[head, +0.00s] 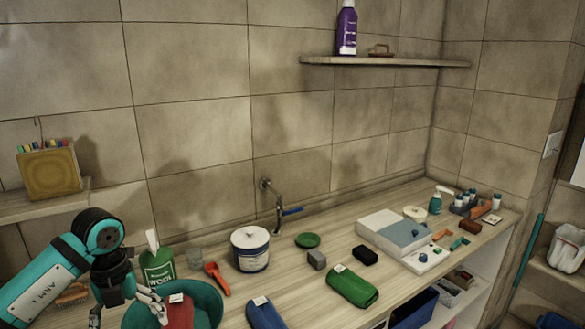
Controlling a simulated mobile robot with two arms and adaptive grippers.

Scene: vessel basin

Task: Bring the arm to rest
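My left arm (45,285), teal and black, comes in from the lower left. Its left gripper (128,310) points down at the left rim of a dark green bowl (208,298). Its two fingers are spread apart, with nothing visible between them. One fingertip overlaps the bowl in the picture; I cannot tell whether it touches. A red item (181,312) with a white label lies in the bowl. The bowl's lower part is cut off by the picture's edge. My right gripper is not in view.
Blue (265,314) and green (352,288) cases lie to the right.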

